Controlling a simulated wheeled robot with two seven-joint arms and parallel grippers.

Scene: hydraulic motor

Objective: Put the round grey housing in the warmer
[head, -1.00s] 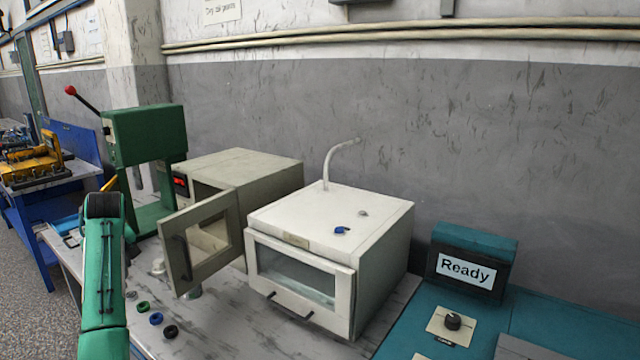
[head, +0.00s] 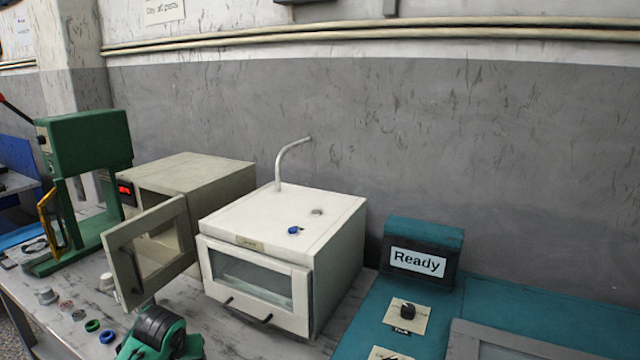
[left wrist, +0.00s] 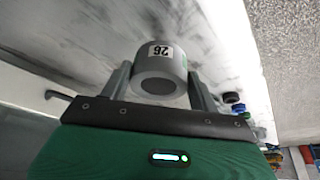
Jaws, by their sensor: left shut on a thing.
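The round grey housing (left wrist: 160,65), with a white label reading 26, sits between the fingers of my left gripper (left wrist: 160,80) in the left wrist view. The gripper is shut on it. In the head view my green left arm shows at the bottom edge, in front of the ovens; the gripper and housing cannot be made out there. A beige box (head: 205,172) with a red display stands behind, apparently the warmer. Its windowed door (head: 147,250) hangs open toward the front, partly hiding the opening. My right gripper is not in view.
A white cabinet (head: 285,230) with a shut glass door and a bent pipe stands right of the beige box. A green press (head: 85,140) stands left. Small rings, one green (head: 92,325), one blue (head: 108,336), lie on the bench. A "Ready" panel (head: 418,262) is at right.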

